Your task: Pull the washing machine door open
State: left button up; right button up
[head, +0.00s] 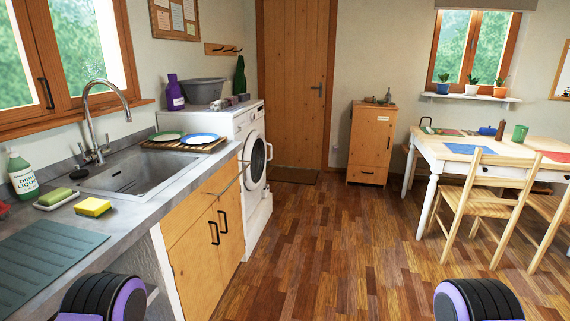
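The white washing machine (249,122) stands past the far end of the counter, against the left wall, on a white plinth. Its round door (255,160) has a white ring and dark glass and faces right, seen at a steep angle. The door looks shut. A pale handle (269,152) sticks out on the door's far side. Neither of my grippers is in view. Only rounded black and purple parts of my arms show at the bottom edge, well away from the machine.
A wooden cabinet (190,260) with black handles and a rail is on the near side of the machine. The wood floor (320,240) before the machine is clear. A table (480,165) with chairs stands right. A basin (204,90) and bottles top the machine.

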aim_at(255, 135)
jog(key=z, duration=0.6)
jog(key=i, duration=2.5)
jog(key=u, duration=0.25)
jog(key=i, duration=1.5)
jog(key=u, duration=0.75)
